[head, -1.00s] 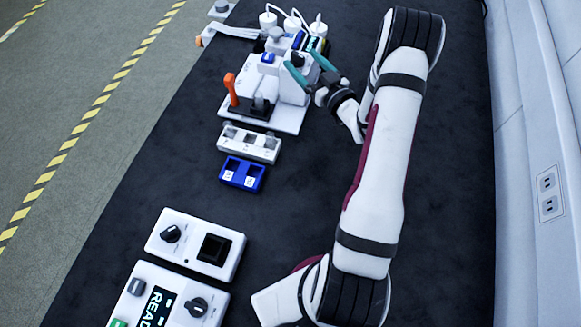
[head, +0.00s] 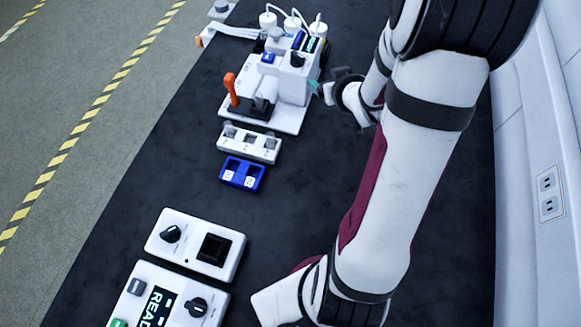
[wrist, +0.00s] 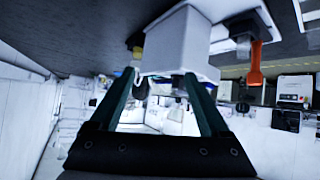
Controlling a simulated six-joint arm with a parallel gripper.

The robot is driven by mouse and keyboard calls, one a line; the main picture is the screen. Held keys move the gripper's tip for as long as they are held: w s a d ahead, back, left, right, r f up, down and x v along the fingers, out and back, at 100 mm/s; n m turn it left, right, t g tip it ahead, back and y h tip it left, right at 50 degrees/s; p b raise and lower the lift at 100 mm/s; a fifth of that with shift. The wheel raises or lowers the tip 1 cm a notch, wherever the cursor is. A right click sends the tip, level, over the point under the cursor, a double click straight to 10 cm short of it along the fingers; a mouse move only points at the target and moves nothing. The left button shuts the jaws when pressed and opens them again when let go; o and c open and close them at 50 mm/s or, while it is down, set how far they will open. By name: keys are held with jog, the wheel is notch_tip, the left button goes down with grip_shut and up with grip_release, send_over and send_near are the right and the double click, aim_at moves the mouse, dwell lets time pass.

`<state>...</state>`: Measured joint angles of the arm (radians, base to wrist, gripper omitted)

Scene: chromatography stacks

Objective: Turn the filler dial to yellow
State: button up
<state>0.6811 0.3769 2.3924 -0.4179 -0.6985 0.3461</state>
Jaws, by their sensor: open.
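The white filler machine (head: 268,90) with an orange lever stands at the back of the bench. A black knob, likely the filler dial (head: 297,60), is on its upper right part; I cannot read which colour it points to. My gripper (head: 325,90) is just right of the machine, apart from the dial, partly hidden by my wrist. In the wrist view the two teal fingers of my gripper (wrist: 158,82) are spread with nothing held between them. The white machine (wrist: 177,45) appears upside down beyond the fingertips, with a dark knob (wrist: 141,88) near the left finger.
White bottles with tubes (head: 268,20) stand behind the machine. In front are a white holder (head: 249,143), a blue rack (head: 242,174), a white panel with a black knob (head: 195,243) and a display unit (head: 165,300). The dark bench (head: 310,205) is clear right of these.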

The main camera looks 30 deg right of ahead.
jog(key=s+a+r+m+g+y, duration=0.1)
jog(key=s+a+r+g, duration=0.2)
jog(key=s+a, duration=0.6)
jog(key=s+a+r+m+g+y, duration=0.2)
jog(key=s+a+g, duration=0.3)
jog(key=s+a, duration=0.4)
jog(key=shift+s+a+r+m+g, duration=0.3)
jog(key=shift+s+a+r, duration=0.1)
jog(key=shift+a, duration=0.35)
jog(key=w+d+r+n, duration=0.1)
jog(key=w, duration=0.2)
jog(key=w+d+r, duration=0.2)
jog(key=w, duration=0.1)
jog(key=w+d+r+n, duration=0.1)
jog(key=w, duration=0.3)
jog(key=shift+w+d+r+n+y, duration=0.1)
jog(key=shift+d+r+n+y, duration=0.15)
jog(key=shift+r+n+y, duration=0.1)
jog(key=c, duration=0.5)
notch_tip(320, 180, up, 4)
jog(key=n+t, duration=0.3)
jog(key=n, duration=0.4)
send_over(298, 54)
jog(key=s+d, duration=0.2)
jog(key=s, duration=0.4)
jog(key=shift+m+y, duration=0.25)
jog(key=shift+y, duration=0.1)
jog(key=x, duration=1.5)
jog(key=shift+s+f, duration=0.1)
jog(key=shift+f, duration=0.1)
